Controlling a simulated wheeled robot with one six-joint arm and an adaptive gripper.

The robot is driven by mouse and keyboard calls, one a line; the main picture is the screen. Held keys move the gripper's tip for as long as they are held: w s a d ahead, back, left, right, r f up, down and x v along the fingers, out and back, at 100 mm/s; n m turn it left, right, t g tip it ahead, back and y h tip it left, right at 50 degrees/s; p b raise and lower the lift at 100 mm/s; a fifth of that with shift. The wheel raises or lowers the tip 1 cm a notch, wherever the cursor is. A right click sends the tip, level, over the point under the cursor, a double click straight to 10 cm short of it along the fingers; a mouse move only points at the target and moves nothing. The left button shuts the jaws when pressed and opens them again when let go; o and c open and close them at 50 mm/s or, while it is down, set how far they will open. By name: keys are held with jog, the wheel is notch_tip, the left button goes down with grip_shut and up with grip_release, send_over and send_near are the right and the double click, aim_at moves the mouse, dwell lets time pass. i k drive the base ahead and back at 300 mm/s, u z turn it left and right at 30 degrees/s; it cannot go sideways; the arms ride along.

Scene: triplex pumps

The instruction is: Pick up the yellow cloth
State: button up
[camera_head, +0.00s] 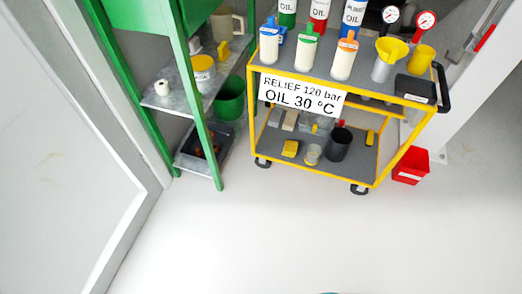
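A small yellow folded-looking item (290,148) lies on the lower shelf of the yellow-framed cart (318,175), near its left end. It may be the yellow cloth, but it is too small to be sure. A clear jar (313,154) and a dark grey cup (339,146) stand to its right. Another small yellow patch (315,128) shows behind, partly hidden.
The cart's top holds several bottles, a yellow funnel (391,50), a yellow cup (422,58) and a black box (415,90). A sign (300,95) hangs on its front. A green rack (208,140) stands left, a red bin (411,166) right. The front floor is clear.

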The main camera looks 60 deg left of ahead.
aim_at(289, 149)
jog(key=u, duration=2.15)
